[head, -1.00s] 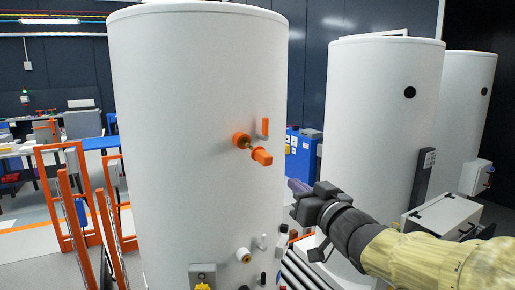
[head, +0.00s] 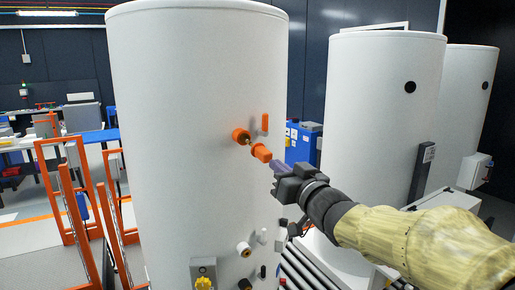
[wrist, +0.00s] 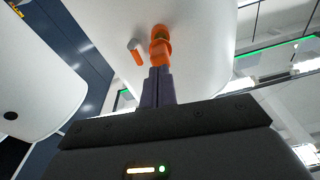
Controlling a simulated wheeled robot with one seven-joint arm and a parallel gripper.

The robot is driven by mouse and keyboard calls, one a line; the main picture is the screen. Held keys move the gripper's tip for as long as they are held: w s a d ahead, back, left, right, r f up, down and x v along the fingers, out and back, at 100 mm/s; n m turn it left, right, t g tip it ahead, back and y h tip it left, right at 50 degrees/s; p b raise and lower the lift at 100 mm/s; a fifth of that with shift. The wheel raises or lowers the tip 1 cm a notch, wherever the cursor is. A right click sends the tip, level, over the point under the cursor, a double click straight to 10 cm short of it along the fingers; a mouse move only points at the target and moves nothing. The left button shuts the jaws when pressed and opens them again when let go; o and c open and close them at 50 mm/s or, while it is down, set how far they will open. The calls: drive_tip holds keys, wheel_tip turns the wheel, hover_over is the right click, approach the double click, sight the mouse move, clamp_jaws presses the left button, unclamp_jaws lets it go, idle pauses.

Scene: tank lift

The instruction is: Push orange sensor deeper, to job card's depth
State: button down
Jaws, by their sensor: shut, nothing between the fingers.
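The orange sensor (head: 261,153) sticks out from an orange collar (head: 241,136) on the near white tank (head: 190,110). A short brass-coloured stem shows between sensor and collar. My gripper (head: 277,166) is shut and empty, its purple-grey fingers pointing at the sensor's outer end from the lower right. In the wrist view the fingertips (wrist: 158,72) line up with the orange sensor (wrist: 159,50) and overlap its near end; I cannot tell whether they touch. No job card can be made out.
Lower down are a white-rimmed port (head: 243,249) and a grey box with a yellow knob (head: 203,270). Other white tanks (head: 375,130) stand right; orange frames (head: 75,190) stand left.

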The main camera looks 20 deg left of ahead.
sight(268, 161)
drive_tip(key=shift+w+a, duration=0.45)
drive_tip(key=shift+a, duration=0.15)
drive_tip(key=shift+p+x, duration=0.65)
drive_tip(key=shift+x, duration=1.1)
idle(0.4)
drive_tip(key=shift+s, duration=0.1)
drive_tip(key=shift+s+d+f+b, duration=0.15)
drive_tip(key=shift+f+b, duration=0.1)
drive_tip(key=shift+b, duration=0.2)
drive_tip(key=v, duration=0.2)
drive_tip(key=shift+s+d+r+b, duration=0.15)
drive_tip(key=shift+d+r+b, duration=0.05)
drive_tip(key=shift+d+b, duration=0.25)
drive_tip(key=shift+s, duration=0.1)
